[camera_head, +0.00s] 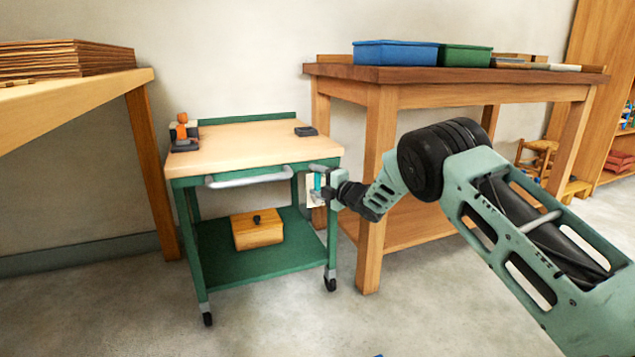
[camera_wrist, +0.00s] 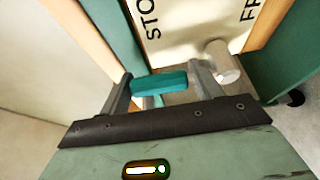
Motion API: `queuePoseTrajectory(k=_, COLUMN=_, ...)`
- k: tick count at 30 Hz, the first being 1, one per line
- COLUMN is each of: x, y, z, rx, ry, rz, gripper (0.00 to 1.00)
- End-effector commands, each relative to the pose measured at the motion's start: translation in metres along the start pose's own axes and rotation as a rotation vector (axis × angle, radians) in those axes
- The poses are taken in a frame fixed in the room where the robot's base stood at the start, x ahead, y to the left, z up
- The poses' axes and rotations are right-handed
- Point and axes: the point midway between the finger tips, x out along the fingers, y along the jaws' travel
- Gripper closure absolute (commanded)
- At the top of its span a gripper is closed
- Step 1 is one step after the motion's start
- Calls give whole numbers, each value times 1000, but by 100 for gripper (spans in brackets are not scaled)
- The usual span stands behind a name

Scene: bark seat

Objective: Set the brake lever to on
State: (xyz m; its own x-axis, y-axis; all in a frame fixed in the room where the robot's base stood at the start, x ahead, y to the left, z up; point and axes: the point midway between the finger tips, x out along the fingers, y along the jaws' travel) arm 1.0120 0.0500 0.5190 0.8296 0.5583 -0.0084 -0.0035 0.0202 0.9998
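The brake lever has a teal handle (camera_head: 317,182) on a pale plate (camera_head: 313,198) at the cart's right front leg. In the wrist view the teal handle (camera_wrist: 159,84) lies lengthwise across the gap between the fingers of my gripper (camera_wrist: 160,88). The fingers are spread apart, one near each end of the handle; whether they touch it I cannot tell. The plate behind (camera_wrist: 185,25) bears partly cut-off black letters, "STO" on the left and "FR" on the right. A pale round stub (camera_wrist: 222,60) stands out beside the right finger. My gripper (camera_head: 325,182) is at the lever in the head view.
The green cart (camera_head: 263,270) stands on wheels, with a wooden top (camera_head: 240,145), a front push handle (camera_head: 250,179) and a wooden box (camera_head: 257,232) on its lower shelf. A workbench (camera_head: 375,180) stands close on the right. Another table (camera_head: 75,95) is at left.

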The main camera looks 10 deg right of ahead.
Motion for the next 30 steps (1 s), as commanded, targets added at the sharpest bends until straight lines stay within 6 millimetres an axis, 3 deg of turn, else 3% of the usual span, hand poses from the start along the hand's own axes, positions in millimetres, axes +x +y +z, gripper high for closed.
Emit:
queuePoseTrajectory(k=8, x=-1, y=1, z=0, rx=4, ry=0, rz=1, gripper=36)
queuePoseTrajectory(k=14, x=-20, y=3, z=1, rx=6, ry=-1, rz=-1, gripper=36)
queuePoseTrajectory(k=30, x=-138, y=3, z=1, rx=4, ry=-2, rz=-2, gripper=36)
